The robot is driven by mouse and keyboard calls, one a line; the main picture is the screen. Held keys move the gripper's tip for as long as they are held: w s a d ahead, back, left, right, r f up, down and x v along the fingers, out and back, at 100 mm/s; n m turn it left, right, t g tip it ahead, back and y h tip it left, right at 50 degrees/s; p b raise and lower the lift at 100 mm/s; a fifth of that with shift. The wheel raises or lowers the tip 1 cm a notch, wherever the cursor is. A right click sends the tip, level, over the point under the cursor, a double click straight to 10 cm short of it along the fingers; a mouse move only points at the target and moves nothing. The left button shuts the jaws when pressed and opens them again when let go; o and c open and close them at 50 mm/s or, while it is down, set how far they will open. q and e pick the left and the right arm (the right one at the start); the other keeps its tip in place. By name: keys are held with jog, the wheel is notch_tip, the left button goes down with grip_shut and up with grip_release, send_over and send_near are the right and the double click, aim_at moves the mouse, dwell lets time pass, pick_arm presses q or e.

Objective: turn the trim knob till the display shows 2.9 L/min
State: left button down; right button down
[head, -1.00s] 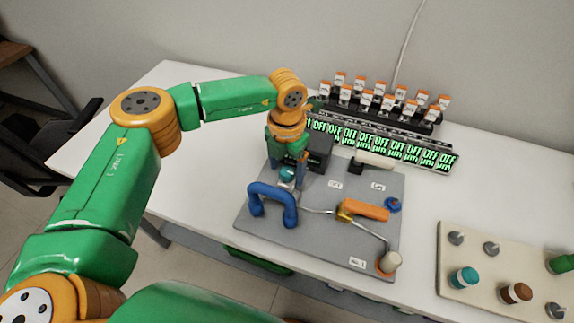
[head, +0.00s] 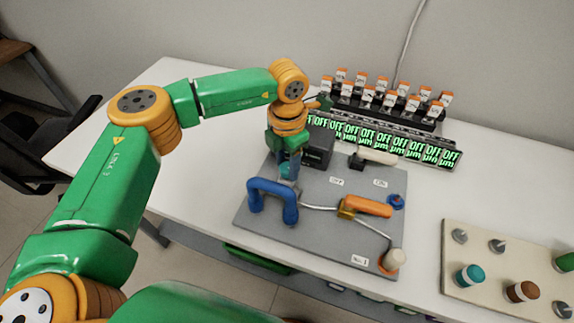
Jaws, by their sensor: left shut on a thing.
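The teal trim knob (head: 284,171) stands at the back left of the grey panel (head: 322,225), partly hidden by my left gripper (head: 289,173). The gripper points down with its fingers shut on the knob. A black box (head: 318,148) stands just behind and right of the gripper; no flow reading in L/min is legible on it. A row of green-lit displays (head: 385,141) behind the panel reads OFF and µm. My right gripper is out of view.
A blue arch handle (head: 271,190) stands close in front of the gripper. An orange-handled valve (head: 367,206), a blue knob (head: 396,201) and a cream knob (head: 395,258) are on the panel. Orange-topped vials (head: 390,85) stand behind. A beige board (head: 500,236) with pegs lies right.

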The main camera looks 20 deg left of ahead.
aim_at(288, 166)
pick_arm(q)
jog(key=shift+m+b, duration=0.45)
jog(key=shift+m, duration=0.85)
jog(key=shift+c, duration=1.8)
grip_release()
jog(key=shift+w, duration=0.1)
notch_tip(288, 166, up, 7)
jog(key=shift+r+b, duration=0.1)
jog(key=shift+b, duration=0.5)
